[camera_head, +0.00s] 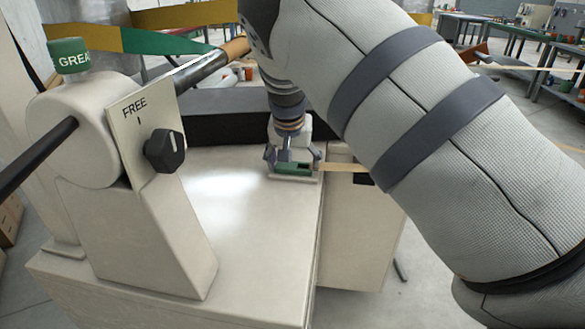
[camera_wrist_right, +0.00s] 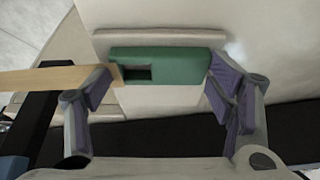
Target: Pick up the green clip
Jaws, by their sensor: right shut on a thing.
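The green clip (camera_head: 293,168) sits at the back right of the machine's pale top, low in a small holder. In the right wrist view the green clip (camera_wrist_right: 160,65) is a green block with a dark rectangular opening near its left end. My right gripper (camera_head: 291,165) points down at it. In the wrist view its fingers (camera_wrist_right: 165,78) stand at the clip's two ends, shut on it. A tan strip (camera_wrist_right: 50,79) reaches the clip's left end there. My left gripper is not in view.
The machine's pale top (camera_head: 240,240) is clear in front. A housing with a black knob (camera_head: 165,150) marked FREE and a dark shaft (camera_head: 35,160) stands at the left. A green-lidded grease cup (camera_head: 69,55) tops it. A dark block (camera_head: 220,115) lies behind.

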